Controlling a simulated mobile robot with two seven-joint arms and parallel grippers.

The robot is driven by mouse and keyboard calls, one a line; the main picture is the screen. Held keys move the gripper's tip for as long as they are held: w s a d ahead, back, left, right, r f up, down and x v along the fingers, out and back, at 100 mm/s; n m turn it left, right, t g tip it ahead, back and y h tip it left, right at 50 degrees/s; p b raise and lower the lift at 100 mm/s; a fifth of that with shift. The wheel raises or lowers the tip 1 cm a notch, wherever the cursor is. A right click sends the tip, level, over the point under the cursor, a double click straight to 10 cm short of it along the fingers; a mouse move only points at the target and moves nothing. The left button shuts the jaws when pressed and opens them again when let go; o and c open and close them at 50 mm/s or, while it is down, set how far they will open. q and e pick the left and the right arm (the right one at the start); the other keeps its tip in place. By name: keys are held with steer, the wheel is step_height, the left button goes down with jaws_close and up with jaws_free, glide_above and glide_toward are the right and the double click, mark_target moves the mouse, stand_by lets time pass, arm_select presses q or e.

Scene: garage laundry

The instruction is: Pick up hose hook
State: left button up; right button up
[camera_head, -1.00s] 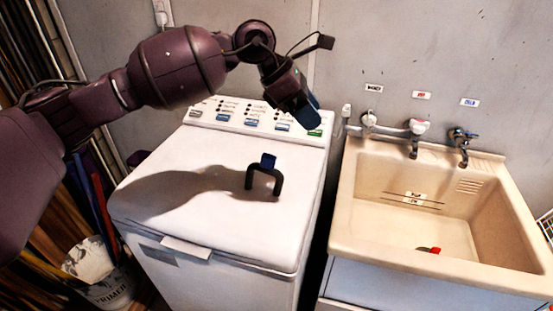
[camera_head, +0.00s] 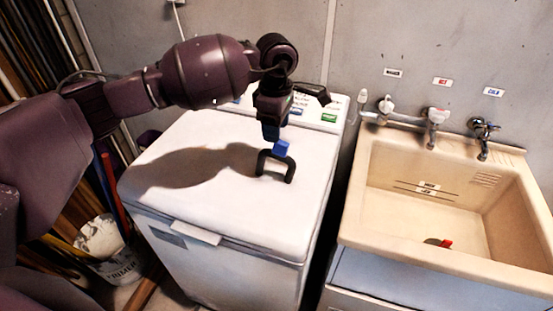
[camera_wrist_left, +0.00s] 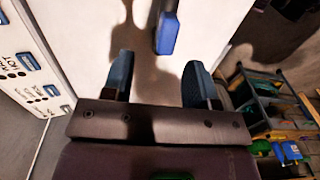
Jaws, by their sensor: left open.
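The hose hook (camera_head: 276,166) is a dark upside-down U with a blue block on top, standing on the white washing machine lid (camera_head: 225,208). In the left wrist view the blue part of the hose hook (camera_wrist_left: 167,35) shows beyond the fingertips, between their lines and nearer the right finger. My left gripper (camera_head: 271,132) points down just above and behind the hook. In the left wrist view my left gripper (camera_wrist_left: 157,72) has its two blue fingers spread apart with nothing between them. My right gripper is not in view.
A beige sink (camera_head: 350,222) with several taps stands to the right, with a small red and dark item (camera_head: 440,243) in its basin. The washer's control panel (camera_head: 317,106) is behind the hook. A white bucket (camera_head: 113,262) stands on the floor at left. The lid around the hook is clear.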

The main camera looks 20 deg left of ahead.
mark_target(277, 152)
arm_select(q)
steer(key=f, duration=0.3)
steer(key=f+p, duration=0.1)
steer(key=shift+s+d+f, duration=0.15)
steer(key=shift+s+f, duration=0.15)
steer(key=shift+w+f, duration=0.1)
steer(key=shift+f, duration=0.45)
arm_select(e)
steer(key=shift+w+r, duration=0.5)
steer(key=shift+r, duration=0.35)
arm_select(q)
steer(key=shift+c, duration=0.4)
jaws_close()
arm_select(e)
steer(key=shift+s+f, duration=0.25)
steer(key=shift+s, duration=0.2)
